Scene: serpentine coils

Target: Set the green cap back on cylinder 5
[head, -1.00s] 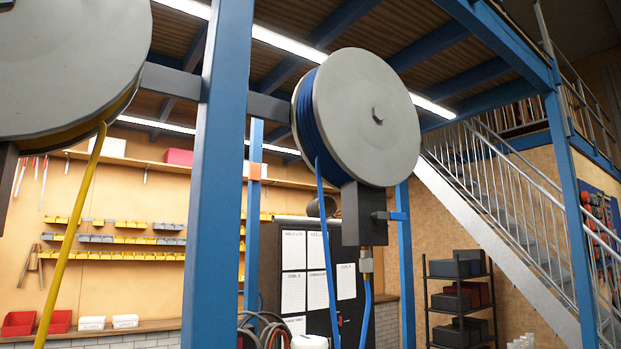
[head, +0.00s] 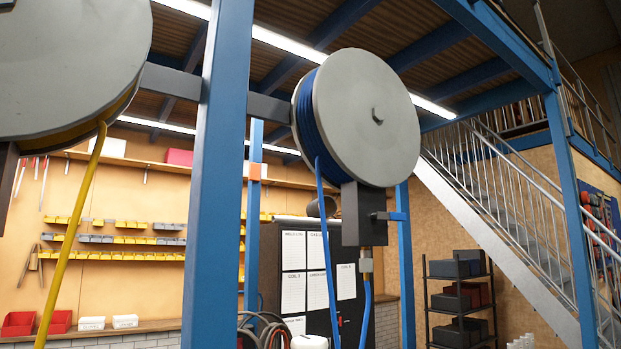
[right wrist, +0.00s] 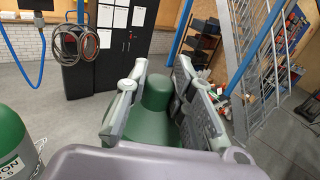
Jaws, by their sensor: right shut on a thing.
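My right gripper (right wrist: 160,95) shows in the right wrist view. Its two fingers are shut on the green cap (right wrist: 155,102), a dome-topped piece standing between them. A green cylinder (right wrist: 12,140) with a white label stands at the left edge of that view, apart from the cap and partly cut off. I cannot tell its number or whether it is cylinder 5. The head view shows no gripper, cap or green cylinder. My left gripper is in neither view.
In the head view, a reel of blue hose (head: 365,115) and a reel with yellow hose (head: 70,60) hang overhead by a blue post (head: 215,180). A dark cabinet (right wrist: 125,50), coiled hoses (right wrist: 78,43) and stairs (right wrist: 250,60) stand beyond the gripper. Grey floor (right wrist: 45,100) is open.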

